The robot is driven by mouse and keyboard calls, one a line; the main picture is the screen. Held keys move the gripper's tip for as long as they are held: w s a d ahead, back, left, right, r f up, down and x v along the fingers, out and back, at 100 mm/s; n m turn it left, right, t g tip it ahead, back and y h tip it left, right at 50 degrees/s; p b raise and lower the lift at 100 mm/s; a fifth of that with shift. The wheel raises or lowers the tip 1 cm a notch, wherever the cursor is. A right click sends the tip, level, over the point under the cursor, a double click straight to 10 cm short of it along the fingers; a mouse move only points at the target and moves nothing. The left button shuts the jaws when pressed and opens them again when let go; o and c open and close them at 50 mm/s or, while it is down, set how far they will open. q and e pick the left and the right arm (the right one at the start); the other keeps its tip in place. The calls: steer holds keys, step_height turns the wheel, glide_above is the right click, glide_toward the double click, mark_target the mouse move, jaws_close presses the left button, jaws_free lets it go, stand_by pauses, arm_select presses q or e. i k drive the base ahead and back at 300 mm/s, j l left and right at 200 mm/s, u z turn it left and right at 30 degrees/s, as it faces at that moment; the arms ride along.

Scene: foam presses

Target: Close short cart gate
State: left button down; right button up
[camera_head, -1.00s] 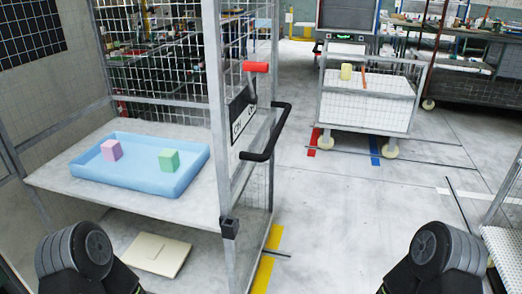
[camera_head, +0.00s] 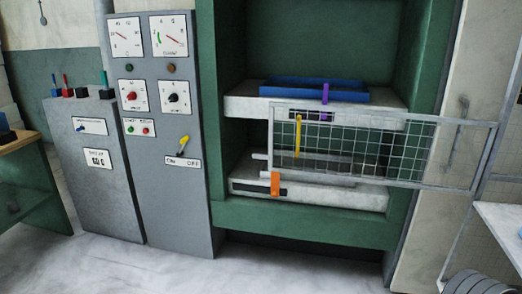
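The short cart and its gate cannot be made out for sure. A cart with a grey metal frame and a pale shelf (camera_head: 503,222) is cut off by the right edge; I cannot tell which cart it is. A ribbed grey part of my own arm shows at the bottom right corner. Neither of my grippers is in view.
A green press (camera_head: 300,222) stands ahead, with a blue tray (camera_head: 314,90) inside and a wire mesh guard (camera_head: 385,150) across its front. A grey control cabinet (camera_head: 165,205) and a lower cabinet (camera_head: 107,185) stand left. A green-sided bench (camera_head: 30,190) is far left. Foreground floor is clear.

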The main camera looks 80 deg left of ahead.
mark_target(493, 126)
steer(key=j+u, duration=0.25)
steer(key=u, duration=0.2)
steer(key=j+u, duration=0.25)
steer(key=u, duration=0.15)
steer(key=i+j+u, duration=0.15)
steer(key=u, duration=0.3)
steer(key=i+j+u, duration=0.2)
steer(key=i+j, duration=0.25)
steer(key=j, duration=0.25)
steer(key=i+j+u, duration=0.2)
steer(key=i+j, duration=0.25)
steer(key=j, duration=0.2)
